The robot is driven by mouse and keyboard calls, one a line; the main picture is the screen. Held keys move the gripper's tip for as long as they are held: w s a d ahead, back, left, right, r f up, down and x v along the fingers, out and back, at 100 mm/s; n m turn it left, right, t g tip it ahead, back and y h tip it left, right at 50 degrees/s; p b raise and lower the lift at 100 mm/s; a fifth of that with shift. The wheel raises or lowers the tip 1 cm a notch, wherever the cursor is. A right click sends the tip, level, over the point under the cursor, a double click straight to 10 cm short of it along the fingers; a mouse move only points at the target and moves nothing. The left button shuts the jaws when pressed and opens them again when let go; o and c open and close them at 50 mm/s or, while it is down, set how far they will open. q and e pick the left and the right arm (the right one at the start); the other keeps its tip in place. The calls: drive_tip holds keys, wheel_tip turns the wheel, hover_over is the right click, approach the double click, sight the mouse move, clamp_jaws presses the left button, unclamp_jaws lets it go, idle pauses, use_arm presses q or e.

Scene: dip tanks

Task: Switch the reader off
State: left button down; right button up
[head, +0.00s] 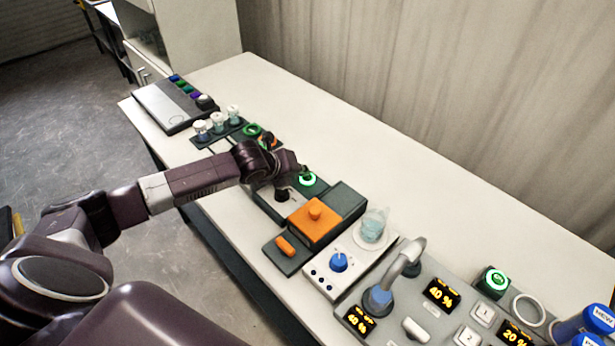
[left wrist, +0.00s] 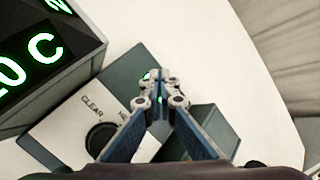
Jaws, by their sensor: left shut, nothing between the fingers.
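My left gripper (head: 302,170) is shut and empty. In the head view it is just above a green-lit ring (head: 307,179) on a dark grey unit (head: 267,205) with a black knob (head: 282,195). In the left wrist view the closed fingertips (left wrist: 158,82) are in front of a small green glow (left wrist: 160,99), mostly hidden by the fingers. A pale panel (left wrist: 70,127) there has a black knob (left wrist: 100,138) and the word CLEAR. I cannot tell whether the fingertips touch anything. No label reading "reader" is legible. My right gripper is out of view.
An orange-topped block (head: 315,222) and a glass beaker (head: 374,224) stand nearby. Small jars (head: 217,122) sit on a rack beyond the gripper. A dark box with green digits (left wrist: 45,50) is close on the left in the wrist view. The back of the table (head: 420,170) is clear.

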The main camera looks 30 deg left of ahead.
use_arm(q)
drive_tip(key=shift+f, duration=0.25)
idle(0.3)
drive_tip(key=shift+s+f, duration=0.15)
drive_tip(key=shift+f, duration=0.1)
drive_tip(key=shift+r+p, duration=0.2)
drive_tip(key=shift+p, duration=0.4)
wheel_tip(320, 180, up, 6)
drive_tip(key=p, duration=0.6)
drive_tip(key=shift+r+p, duration=0.2)
drive_tip(key=shift+p, duration=0.15)
drive_tip(key=shift+f, duration=0.1)
